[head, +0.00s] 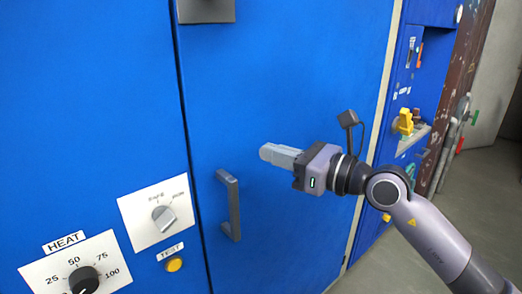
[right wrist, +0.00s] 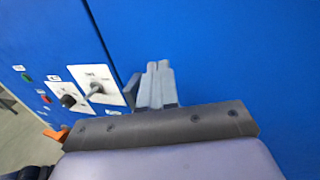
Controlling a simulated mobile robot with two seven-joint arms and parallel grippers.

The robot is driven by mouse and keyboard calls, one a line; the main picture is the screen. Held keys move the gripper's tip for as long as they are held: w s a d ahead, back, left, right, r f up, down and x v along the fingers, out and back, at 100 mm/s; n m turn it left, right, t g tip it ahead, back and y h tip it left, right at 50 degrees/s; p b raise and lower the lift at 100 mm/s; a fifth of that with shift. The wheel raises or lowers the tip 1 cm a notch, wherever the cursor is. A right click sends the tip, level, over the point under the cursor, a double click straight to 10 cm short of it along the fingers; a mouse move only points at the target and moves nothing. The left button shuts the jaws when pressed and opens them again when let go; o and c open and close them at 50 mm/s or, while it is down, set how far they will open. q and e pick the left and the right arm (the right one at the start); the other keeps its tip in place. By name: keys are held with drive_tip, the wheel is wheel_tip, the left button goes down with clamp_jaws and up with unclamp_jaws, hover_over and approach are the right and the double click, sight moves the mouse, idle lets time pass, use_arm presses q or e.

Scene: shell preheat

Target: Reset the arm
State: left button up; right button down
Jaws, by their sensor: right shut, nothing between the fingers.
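My right arm (head: 430,235) comes in from the lower right in the head view. Its gripper (head: 268,152) is shut and empty, pointing left in front of the blue cabinet door (head: 290,70). The gripper is to the right of the grey door handle (head: 232,205) and a little above it, apart from it. In the right wrist view the shut fingers (right wrist: 158,68) point at the blue panel, and part of the handle (right wrist: 133,88) shows just left of them. My left gripper is not in view.
Left of the door are a grey rotary switch (head: 164,217), a black HEAT dial (head: 84,281) and a yellow TEST button (head: 174,264). A recess with yellow parts (head: 404,122) is at the right. Open grey floor (head: 475,190) lies at the far right.

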drive_tip(key=s+d+f+n+t+h+p, duration=0.2)
drive_tip(key=s+d+f+n+h, duration=0.25)
drive_tip(key=f+n, duration=0.55)
drive_tip(key=s+d+f+n+t+h+p, duration=0.1)
drive_tip(key=s+d+f+n+h+p, duration=0.15)
drive_tip(key=s+d+f+n, duration=0.7)
drive_tip(key=a+f+n+t+h+p, duration=0.15)
drive_tip(key=f+n+h, duration=0.35)
drive_tip(key=n, duration=1)
drive_tip(key=s+d+f+m+g, duration=0.2)
drive_tip(key=s+f+m+g, duration=0.2)
drive_tip(key=s+f+m, duration=0.3)
drive_tip(key=s+f, duration=0.3)
drive_tip(key=s, duration=0.1)
drive_tip(key=shift+s+d+f+g+p, duration=0.15)
drive_tip(key=shift+d+f+g+p, duration=0.1)
drive_tip(key=shift+f+g+p, duration=0.15)
